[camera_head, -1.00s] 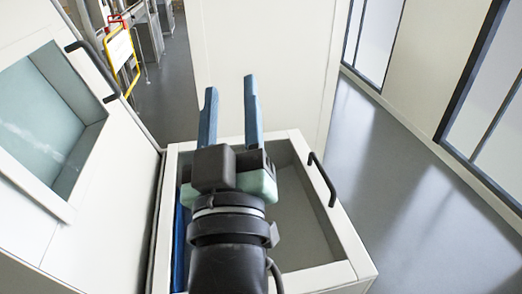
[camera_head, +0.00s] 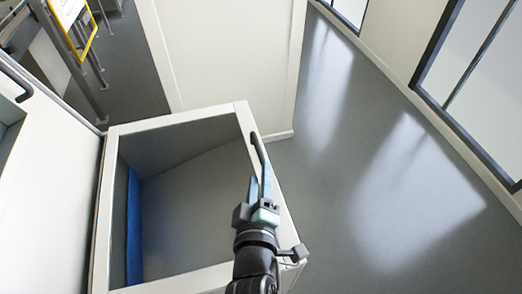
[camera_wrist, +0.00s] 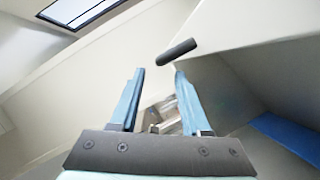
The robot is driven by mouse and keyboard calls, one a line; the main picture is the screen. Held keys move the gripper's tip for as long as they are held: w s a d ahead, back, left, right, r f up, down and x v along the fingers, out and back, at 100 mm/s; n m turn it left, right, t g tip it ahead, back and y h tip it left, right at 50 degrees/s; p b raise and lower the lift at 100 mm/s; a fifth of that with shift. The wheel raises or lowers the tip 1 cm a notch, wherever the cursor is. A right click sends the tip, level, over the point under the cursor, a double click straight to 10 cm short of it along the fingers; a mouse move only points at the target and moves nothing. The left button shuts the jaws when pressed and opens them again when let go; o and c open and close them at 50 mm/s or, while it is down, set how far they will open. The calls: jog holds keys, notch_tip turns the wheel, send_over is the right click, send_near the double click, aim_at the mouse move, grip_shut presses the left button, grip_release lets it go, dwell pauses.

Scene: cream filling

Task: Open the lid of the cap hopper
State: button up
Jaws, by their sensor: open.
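The hopper is a white box (camera_head: 178,112) with a white-framed top; its grey inside shows, and I cannot tell whether a clear lid pane covers it. A dark bar handle (camera_head: 258,150) sits along the right side of the frame. It also shows in the wrist view (camera_wrist: 177,52), just past the fingertips. My gripper (camera_head: 261,182) is open and empty at the right side of the frame. Its blue fingers lie close to the near part of the handle and partly overlap it in the head view. In the wrist view my gripper (camera_wrist: 159,72) has the handle beyond its tips, nearer the right finger.
A blue strip (camera_head: 134,225) lines the hopper's left inside. A white panel (camera_head: 60,160) with another dark handle (camera_head: 14,80) stands at the left. A tall white cabinet (camera_head: 225,50) is behind. A yellow frame (camera_head: 75,30) is at the far left. Open grey floor (camera_head: 380,190) lies right.

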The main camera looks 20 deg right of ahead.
aim_at(261, 161)
jog(key=p+x, duration=0.1)
jog(key=x, duration=0.6)
jog(key=shift+w+d, duration=0.2)
jog(key=shift+w, duration=0.15)
grip_shut()
dwell(1.1)
